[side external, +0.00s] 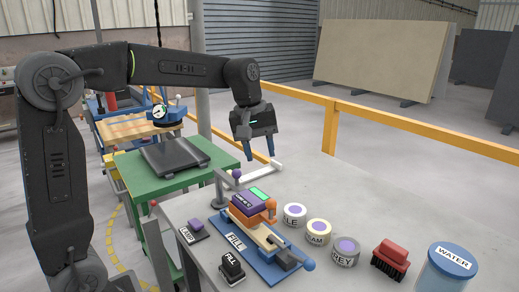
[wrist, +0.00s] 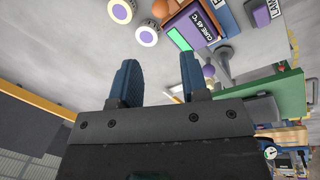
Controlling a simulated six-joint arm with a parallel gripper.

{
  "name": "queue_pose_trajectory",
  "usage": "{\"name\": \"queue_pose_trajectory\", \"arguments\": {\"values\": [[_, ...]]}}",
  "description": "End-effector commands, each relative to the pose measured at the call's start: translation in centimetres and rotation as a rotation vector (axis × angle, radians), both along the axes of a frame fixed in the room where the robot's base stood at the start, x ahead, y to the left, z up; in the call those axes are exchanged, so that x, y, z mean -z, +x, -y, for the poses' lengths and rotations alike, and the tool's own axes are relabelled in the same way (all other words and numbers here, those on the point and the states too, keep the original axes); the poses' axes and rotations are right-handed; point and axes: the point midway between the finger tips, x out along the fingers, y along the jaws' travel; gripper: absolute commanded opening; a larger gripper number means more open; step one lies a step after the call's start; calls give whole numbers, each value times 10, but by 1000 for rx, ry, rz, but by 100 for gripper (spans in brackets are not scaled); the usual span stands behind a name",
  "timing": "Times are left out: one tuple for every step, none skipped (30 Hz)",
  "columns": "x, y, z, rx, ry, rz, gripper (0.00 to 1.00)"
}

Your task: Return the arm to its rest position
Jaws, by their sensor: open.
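My gripper (side external: 260,154) hangs above the far edge of the grey work table, its fingers pointing down and apart. In the wrist view the two blue fingers (wrist: 158,85) are spread with nothing between them. The gripper is clear of the objects on the table. Below it is a light-coloured bar (side external: 263,172) near a post with a purple knob (side external: 236,173). My arm reaches out from the left at about the height of the picture's upper part.
A blue FILL board (side external: 262,262) carries a clamp and a purple-and-green device. Several labelled tubs (side external: 318,231), a red brush (side external: 391,254) and a WATER container (side external: 449,268) stand to its right. A green table (side external: 135,173) holds a dark flat plate (side external: 174,154). A yellow rail (side external: 410,126) runs behind.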

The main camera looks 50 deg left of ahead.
Motion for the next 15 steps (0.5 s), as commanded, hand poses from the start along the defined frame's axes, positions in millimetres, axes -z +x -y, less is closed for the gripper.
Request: {"name": "queue_pose_trajectory", "arguments": {"values": [[0, 0, 0, 0, 0, 0, 41], [0, 0, 0, 0, 0, 0, 41], [0, 0, 0, 0, 0, 0, 41], [0, 0, 0, 0, 0, 0, 41], [0, 0, 0, 0, 0, 0, 41], [0, 0, 0, 0, -1, 1, 41], [0, 0, 0, 2, 1, 2, 41], [0, -1, 1, 6, 1, 3, 41], [-1, -4, 2, 16, 6, 9, 41], [-2, -7, 3, 28, 11, 14, 41], [-3, -12, 5, 47, 18, 23, 41], [-5, -20, 9, 80, 30, 37, 41], [-6, -27, 12, 111, 42, 52, 41], [-7, -36, 15, 148, 56, 68, 41], [-8, -50, 20, 202, 78, 91, 41]]}}
